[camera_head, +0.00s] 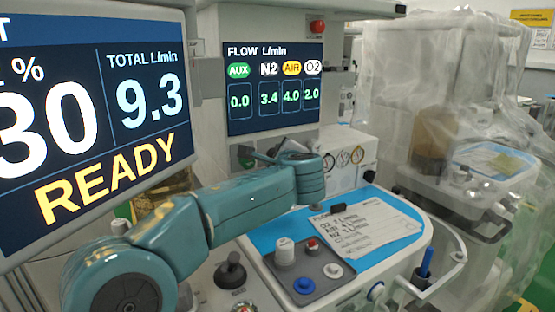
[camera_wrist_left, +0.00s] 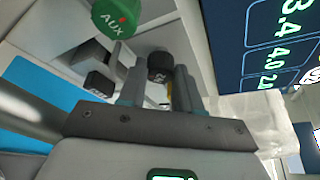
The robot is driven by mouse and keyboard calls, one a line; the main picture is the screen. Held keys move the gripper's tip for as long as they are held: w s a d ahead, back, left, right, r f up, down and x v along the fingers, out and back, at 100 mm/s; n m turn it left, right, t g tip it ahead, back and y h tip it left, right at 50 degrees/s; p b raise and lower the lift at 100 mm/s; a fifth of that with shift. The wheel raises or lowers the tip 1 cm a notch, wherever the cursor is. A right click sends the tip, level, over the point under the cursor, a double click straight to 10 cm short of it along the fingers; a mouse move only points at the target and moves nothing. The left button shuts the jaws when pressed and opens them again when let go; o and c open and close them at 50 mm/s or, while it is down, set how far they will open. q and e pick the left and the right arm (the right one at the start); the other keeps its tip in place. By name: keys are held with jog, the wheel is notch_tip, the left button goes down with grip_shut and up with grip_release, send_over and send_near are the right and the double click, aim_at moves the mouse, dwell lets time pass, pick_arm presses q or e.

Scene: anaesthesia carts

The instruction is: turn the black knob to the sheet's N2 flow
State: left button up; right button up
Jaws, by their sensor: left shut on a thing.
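The black knob (camera_wrist_left: 160,67) shows in the left wrist view between the two fingers of my left gripper (camera_wrist_left: 160,88), which are shut on it. In the head view my left gripper (camera_head: 268,153) reaches the panel under the flow display and hides the knob. The flow display (camera_head: 274,88) reads AUX 0.0, N2 3.4, AIR 4.0 and O2 2.0. The handwritten sheet (camera_head: 365,229) lies on the blue worktop; its lines look like O2 2, AIR 4 and N2 4 L/min, but the small slanted writing is hard to read. My right gripper is not in view.
The green AUX knob (camera_wrist_left: 115,17) is close to the black knob. A large monitor (camera_head: 95,110) at left reads total 9.3 L/min and READY. A small black block (camera_head: 345,206) lies at the sheet's top edge. A plastic-covered cart (camera_head: 455,150) stands at right.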

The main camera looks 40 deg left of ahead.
pick_arm(q)
jog(key=o, duration=1)
jog(key=shift+o, duration=0.2)
jog(key=shift+s, duration=0.1)
jog(key=v, duration=1.6)
jog(key=shift+p, duration=0.3)
jog(key=shift+d, duration=0.2)
